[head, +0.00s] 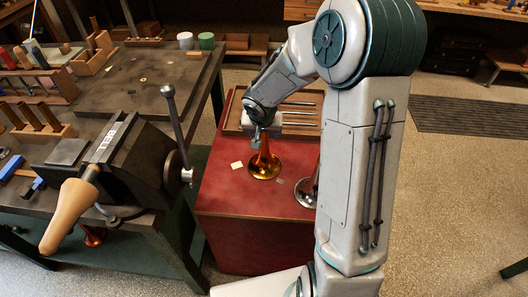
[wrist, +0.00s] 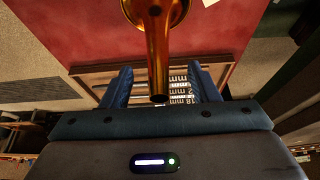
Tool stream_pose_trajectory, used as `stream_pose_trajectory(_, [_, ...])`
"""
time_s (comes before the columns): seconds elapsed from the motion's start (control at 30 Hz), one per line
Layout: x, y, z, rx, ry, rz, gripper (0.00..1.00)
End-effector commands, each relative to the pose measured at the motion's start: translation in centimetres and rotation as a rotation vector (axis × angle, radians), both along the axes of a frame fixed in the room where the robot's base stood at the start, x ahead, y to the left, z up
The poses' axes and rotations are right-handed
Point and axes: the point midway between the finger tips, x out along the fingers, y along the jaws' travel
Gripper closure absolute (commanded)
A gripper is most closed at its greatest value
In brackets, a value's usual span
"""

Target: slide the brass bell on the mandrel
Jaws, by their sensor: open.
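The brass bell (head: 264,166) stands flare down on the red-topped cabinet, its narrow tube pointing up. My gripper (head: 266,131) is just above it, at the tube's upper end. In the wrist view, the bell's tube (wrist: 158,50) reaches between the two blue fingers of my open gripper (wrist: 162,82), with a gap on each side. A tapered wooden piece (head: 68,212), which looks like the mandrel, sticks out from the vise marked BELL (head: 125,160) and slopes down toward the front left.
A silver bell (head: 308,188) stands right of the brass one, partly hidden by my arm. A wooden tray (head: 232,122) with metal rods lies behind on the red top (head: 225,195). The vise's upright lever (head: 175,120) rises between vise and cabinet. The workbench (head: 150,85) holds wooden racks.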

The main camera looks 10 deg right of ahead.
Motion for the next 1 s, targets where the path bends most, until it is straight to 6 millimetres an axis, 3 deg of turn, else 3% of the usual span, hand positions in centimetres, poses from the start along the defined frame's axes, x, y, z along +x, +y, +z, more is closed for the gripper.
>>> stream_pose_trajectory(0.23, [1.1,-0.5,-3.2,0.001,0.003,0.0,0.45])
stream_pose_trajectory(0.57, [1.4,-0.6,-3.8,0.0,0.0,-0.001,0.45])
stream_pose_trajectory(0.77, [1.4,-0.6,-3.8,0.0,0.0,-0.001,0.95])
stream_pose_trajectory(0.8, [1.4,-0.6,-3.8,0.0,0.0,-0.001,1.0])
stream_pose_trajectory(1.0, [1.4,-0.6,-3.7,0.0,0.0,0.0,1.0])
